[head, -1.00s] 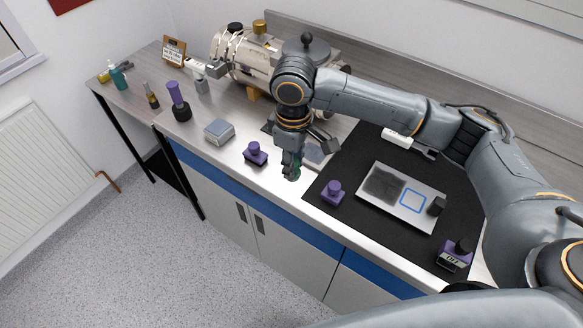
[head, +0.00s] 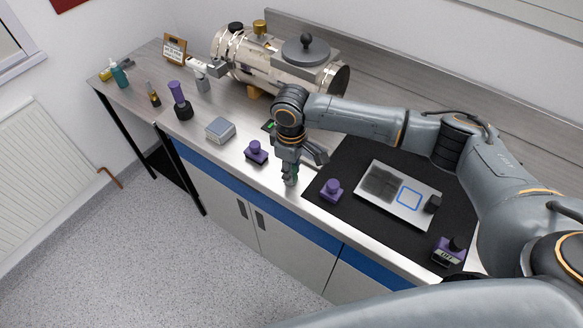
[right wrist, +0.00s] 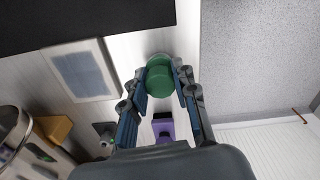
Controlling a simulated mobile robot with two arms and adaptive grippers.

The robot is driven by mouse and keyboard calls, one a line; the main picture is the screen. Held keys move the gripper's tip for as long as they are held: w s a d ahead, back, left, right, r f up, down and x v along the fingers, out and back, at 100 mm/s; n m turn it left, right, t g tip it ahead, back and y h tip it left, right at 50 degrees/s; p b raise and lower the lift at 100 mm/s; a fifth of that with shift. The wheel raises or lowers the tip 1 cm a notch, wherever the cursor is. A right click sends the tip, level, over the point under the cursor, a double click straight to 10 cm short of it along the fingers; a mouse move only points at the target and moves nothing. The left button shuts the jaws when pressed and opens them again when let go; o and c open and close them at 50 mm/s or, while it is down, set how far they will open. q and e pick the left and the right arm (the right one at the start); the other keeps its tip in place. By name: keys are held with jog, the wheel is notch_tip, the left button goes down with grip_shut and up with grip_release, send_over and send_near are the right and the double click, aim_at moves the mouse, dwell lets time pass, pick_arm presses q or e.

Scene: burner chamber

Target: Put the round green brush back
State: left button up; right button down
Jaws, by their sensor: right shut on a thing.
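The round green brush (right wrist: 160,78) sits between the fingertips of my right gripper (right wrist: 162,82) in the right wrist view. In the head view my right gripper (head: 290,176) points down at the front strip of the counter, just left of the black mat. It is shut on the brush, and only a little green shows there between the fingers. I cannot tell whether the brush touches the counter. My left gripper is not in view.
Purple-handled blocks stand left (head: 256,152) and right (head: 331,191) of the gripper. The black mat (head: 345,158) carries a metal plate (head: 420,212). A grey box (head: 220,130) and a metal burner chamber (head: 270,66) stand farther left and behind. A framed grey panel (right wrist: 78,72) shows in the wrist view.

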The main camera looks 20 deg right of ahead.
jog(key=c, duration=1)
grip_release()
jog(key=shift+c, duration=0.2)
notch_tip(320, 180, up, 12)
jog(key=b, duration=0.2)
jog(key=shift+b, duration=0.4)
jog(key=shift+r, duration=0.1)
